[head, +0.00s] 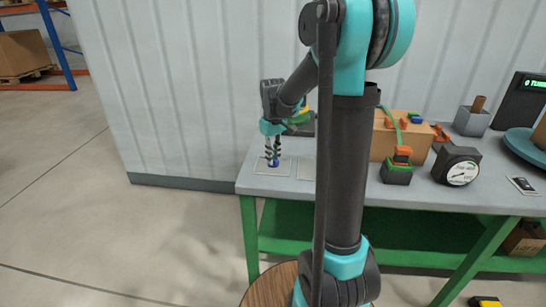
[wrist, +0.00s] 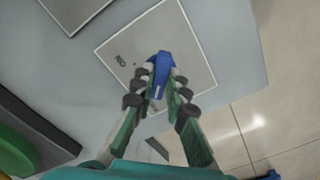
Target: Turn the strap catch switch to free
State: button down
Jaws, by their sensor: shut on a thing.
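A blue switch knob (wrist: 161,66) stands on a square grey plate (wrist: 193,35) in the wrist view. A small dark label is printed on the plate to the left of the knob, too small to read surely. In the head view the knob (head: 273,163) shows at the left end of the bench top, on its plate (head: 260,169). My gripper (wrist: 158,82) has its fingers on both sides of the knob, shut on it. In the head view my gripper (head: 273,154) points down over the plate. The fingers hide part of the knob.
A second plate (head: 307,170) lies right of the first on the grey bench (head: 285,187), partly behind my arm. Further right stand a cardboard box (head: 388,145), a black block with orange and green parts (head: 397,174) and a round dial gauge (head: 458,168). Open floor lies to the left.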

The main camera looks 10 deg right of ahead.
jog(key=c, duration=1.5)
grip_release()
jog(key=shift+c, duration=0.2)
notch_tip(320, 180, up, 12)
jog(key=shift+s, duration=0.1)
